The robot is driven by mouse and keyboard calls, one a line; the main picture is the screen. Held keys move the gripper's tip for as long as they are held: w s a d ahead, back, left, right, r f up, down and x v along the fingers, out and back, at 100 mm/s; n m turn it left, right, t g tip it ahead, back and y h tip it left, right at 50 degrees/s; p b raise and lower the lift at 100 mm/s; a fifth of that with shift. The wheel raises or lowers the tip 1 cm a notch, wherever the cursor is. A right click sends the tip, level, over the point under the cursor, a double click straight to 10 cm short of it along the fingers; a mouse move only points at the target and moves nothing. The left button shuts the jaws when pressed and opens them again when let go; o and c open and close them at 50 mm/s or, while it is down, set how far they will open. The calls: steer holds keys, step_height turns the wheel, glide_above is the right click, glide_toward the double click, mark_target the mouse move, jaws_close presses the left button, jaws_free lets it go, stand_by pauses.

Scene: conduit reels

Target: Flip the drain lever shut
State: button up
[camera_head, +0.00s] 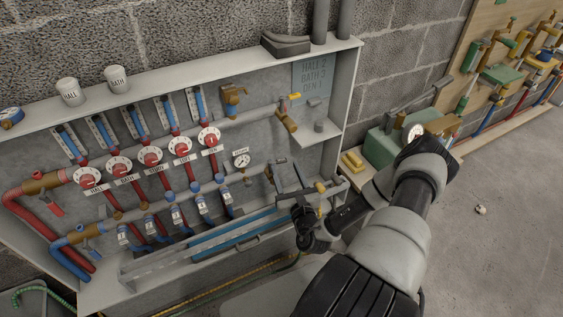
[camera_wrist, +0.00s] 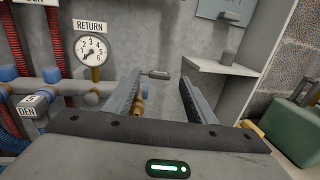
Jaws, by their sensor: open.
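My gripper (camera_wrist: 161,78) is open, its two grey fingers pointing towards the panel with a gap between them. It also shows in the head view (camera_head: 288,168) at the right end of the lower pipe row. A short dark grey lever handle (camera_wrist: 158,74), which looks like the drain lever, shows between the fingertips and lies roughly sideways. A brass fitting (camera_wrist: 139,109) is below it, partly hidden by the left finger. I cannot tell whether a finger touches the lever. In the head view the gripper covers most of this spot.
The round RETURN gauge (camera_wrist: 91,49) is left of the fingers. A small grey shelf (camera_wrist: 205,66) and the cabinet's side wall are on the right. Several red-dialled valves (camera_head: 150,156) line the panel. A green box (camera_head: 384,148) stands right of the cabinet.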

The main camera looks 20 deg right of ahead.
mark_target(282, 159)
steer(key=w, duration=0.4)
steer(key=w+d+b, duration=0.1)
steer(key=w, duration=0.1)
steer(key=c, duration=1.1)
steer(key=shift+o, duration=0.3)
steer(key=shift+w+d+r+n+y+p, duration=0.15)
steer(key=shift+n+y+p, duration=0.15)
steer(key=shift+n+y, duration=0.35)
steer(key=shift+w+n+y, duration=0.2)
steer(key=shift+n+y, duration=0.35)
steer(key=shift+y, duration=0.7)
steer(key=o, duration=1)
steer(key=shift+o, duration=0.2)
steer(key=shift+s, duration=0.1)
